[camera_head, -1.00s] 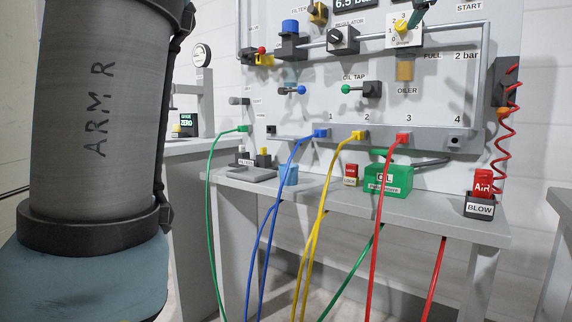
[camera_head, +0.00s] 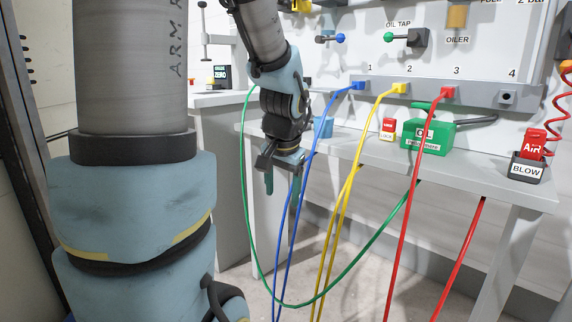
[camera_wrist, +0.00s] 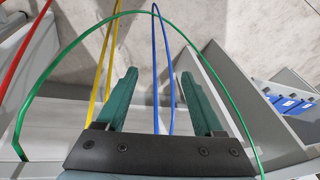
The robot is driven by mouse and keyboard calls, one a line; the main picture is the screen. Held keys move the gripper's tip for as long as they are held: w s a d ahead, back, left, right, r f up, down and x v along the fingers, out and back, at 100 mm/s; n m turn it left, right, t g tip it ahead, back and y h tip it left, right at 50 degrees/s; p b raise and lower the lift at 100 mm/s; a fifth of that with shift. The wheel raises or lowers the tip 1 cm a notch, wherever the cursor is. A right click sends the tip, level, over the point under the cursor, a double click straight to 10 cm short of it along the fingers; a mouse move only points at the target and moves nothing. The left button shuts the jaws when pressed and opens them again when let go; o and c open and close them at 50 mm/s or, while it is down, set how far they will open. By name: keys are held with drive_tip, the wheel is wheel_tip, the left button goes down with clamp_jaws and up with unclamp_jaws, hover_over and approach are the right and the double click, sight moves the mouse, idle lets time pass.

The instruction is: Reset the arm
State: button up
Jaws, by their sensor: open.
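My arm reaches down in the middle of the head view, with my gripper (camera_head: 281,188) pointing downward in front of the bench, beside the hoses. Its two teal fingers are apart with nothing held between them. The wrist view shows the same open gripper (camera_wrist: 158,80). There the blue hose (camera_wrist: 155,60) runs through the picture between the fingers, but I cannot tell whether it touches them. The green hose (camera_wrist: 75,42) arcs across the wrist view past both fingertips. In the head view the green hose (camera_head: 249,200) hangs in a loop around the gripper area; its upper end is hidden behind my arm.
The yellow hose (camera_head: 350,185) and red hose (camera_head: 405,220) hang from the numbered manifold (camera_head: 482,95).

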drive_tip(key=s+a+f+n+g, duration=0.2)
drive_tip(key=s+a+f+n, duration=0.35)
drive_tip(key=s, duration=0.25)
wheel_tip(320, 180, up, 24)
drive_tip(key=p, duration=2.5)
drive_tip(key=shift+s+a+r+m, duration=0.2)
drive_tip(key=shift+m, duration=0.15)
